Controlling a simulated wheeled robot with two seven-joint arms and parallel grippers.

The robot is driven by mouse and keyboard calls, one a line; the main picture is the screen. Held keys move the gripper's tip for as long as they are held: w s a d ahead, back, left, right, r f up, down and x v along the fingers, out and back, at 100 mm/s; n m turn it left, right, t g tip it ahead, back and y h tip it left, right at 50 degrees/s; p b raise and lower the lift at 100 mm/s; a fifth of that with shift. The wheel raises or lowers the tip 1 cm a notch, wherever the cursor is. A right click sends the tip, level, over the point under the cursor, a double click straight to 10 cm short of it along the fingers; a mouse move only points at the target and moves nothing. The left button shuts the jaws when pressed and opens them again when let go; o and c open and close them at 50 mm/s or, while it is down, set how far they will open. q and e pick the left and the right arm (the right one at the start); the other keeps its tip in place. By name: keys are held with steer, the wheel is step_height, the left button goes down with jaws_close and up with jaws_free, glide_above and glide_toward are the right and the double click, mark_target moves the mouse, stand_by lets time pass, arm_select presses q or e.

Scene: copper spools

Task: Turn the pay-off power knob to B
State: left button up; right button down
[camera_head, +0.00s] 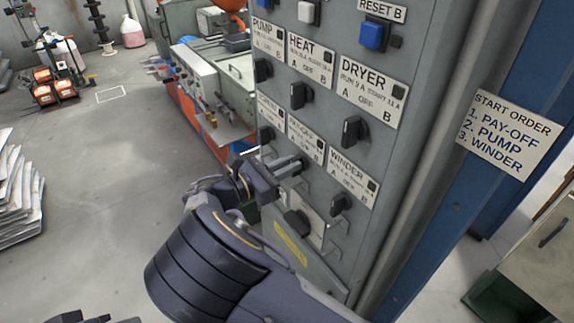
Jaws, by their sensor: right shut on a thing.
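The grey control cabinet (408,62) carries labelled rows of black knobs. The pay-off label (305,139) is in the lower row, between another label on its left and the winder label (353,178). My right gripper (288,167) is at the cabinet face just below the pay-off label, shut on the pay-off knob. Its fingers hide most of that knob, so I cannot tell which mark it points to. Dark parts at the bottom left edge may be my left gripper (92,319); they are cut off, and its jaws cannot be judged.
The winder knob (340,204) is close to the right of my gripper, and the dryer knob (354,131) and heat knob (301,95) are above. A larger switch (297,222) is below. A start order sign (508,131) hangs on the blue post. The floor (110,180) at left is mostly clear.

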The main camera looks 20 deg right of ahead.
steer(key=shift+m, duration=0.3)
steer(key=m+b, duration=0.1)
steer(key=m, duration=0.1)
steer(key=m+b, duration=0.2)
steer(key=m, duration=0.1)
steer(key=s+m+b, duration=0.1)
steer(key=m+b, duration=0.1)
steer(key=m, duration=0.1)
steer(key=shift+d+f, duration=0.15)
steer(key=shift+f, duration=0.15)
steer(key=shift+m+b, duration=0.3)
steer(key=c, duration=1.4)
jaws_free()
steer(key=shift+c, duration=0.2)
steer(key=b+v, duration=0.1)
steer(key=v, duration=0.6)
steer(key=shift+a, duration=0.4)
steer(key=shift+s+r, duration=0.1)
